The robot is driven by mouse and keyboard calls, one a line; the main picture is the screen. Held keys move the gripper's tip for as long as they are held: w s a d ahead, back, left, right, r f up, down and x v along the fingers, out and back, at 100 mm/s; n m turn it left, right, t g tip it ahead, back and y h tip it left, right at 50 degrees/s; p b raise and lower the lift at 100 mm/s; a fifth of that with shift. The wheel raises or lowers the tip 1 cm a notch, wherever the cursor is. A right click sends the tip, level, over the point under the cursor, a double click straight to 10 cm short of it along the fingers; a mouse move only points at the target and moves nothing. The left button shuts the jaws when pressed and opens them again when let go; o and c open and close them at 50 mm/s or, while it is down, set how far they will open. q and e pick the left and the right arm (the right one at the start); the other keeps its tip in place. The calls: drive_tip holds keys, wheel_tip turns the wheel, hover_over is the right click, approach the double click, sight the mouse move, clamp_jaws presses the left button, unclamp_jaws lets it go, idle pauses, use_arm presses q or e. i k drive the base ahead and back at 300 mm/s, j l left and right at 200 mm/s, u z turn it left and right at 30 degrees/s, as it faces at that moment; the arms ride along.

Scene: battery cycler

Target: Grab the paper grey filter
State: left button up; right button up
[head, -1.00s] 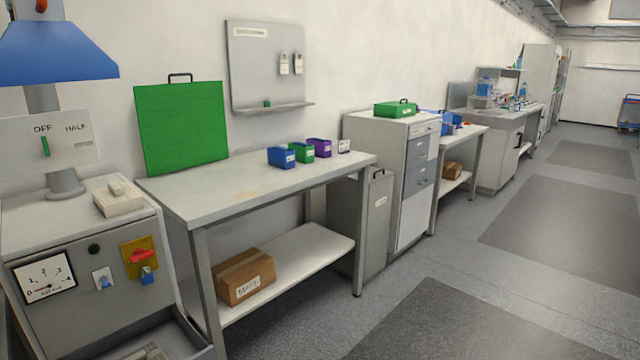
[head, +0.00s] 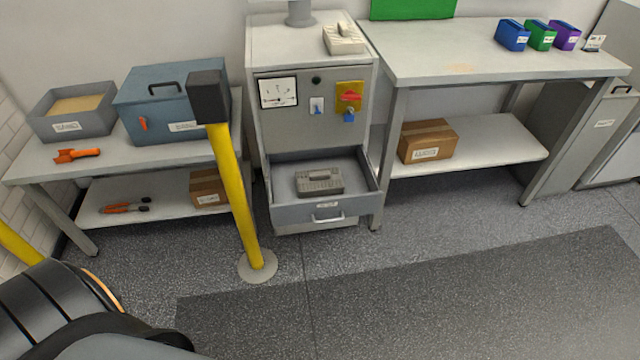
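A grey, ribbed block with a raised handle (head: 320,181) lies in the open drawer (head: 325,213) of the grey control cabinet. A paler, off-white block with a raised part (head: 344,38) sits on top of the same cabinet (head: 262,42), toward its right side. Both look somewhat like a filter; I cannot tell for sure which is the paper grey filter. Neither of my grippers is in view.
A yellow post with a black head (head: 236,190) stands in front, just left of the cabinet. The left table holds a blue toolbox (head: 170,102), a sand tray (head: 73,112) and an orange tool (head: 77,155). The floor before the drawer is clear.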

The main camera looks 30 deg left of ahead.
sight(327, 181)
drive_tip(key=u, duration=1)
drive_tip(key=i+l+u, duration=0.25)
drive_tip(key=l, duration=0.2)
drive_tip(key=l+u, duration=0.25)
drive_tip(key=l, duration=0.15)
drive_tip(key=i+l+u, duration=0.2)
drive_tip(key=l, duration=0.25)
drive_tip(key=k, duration=0.1)
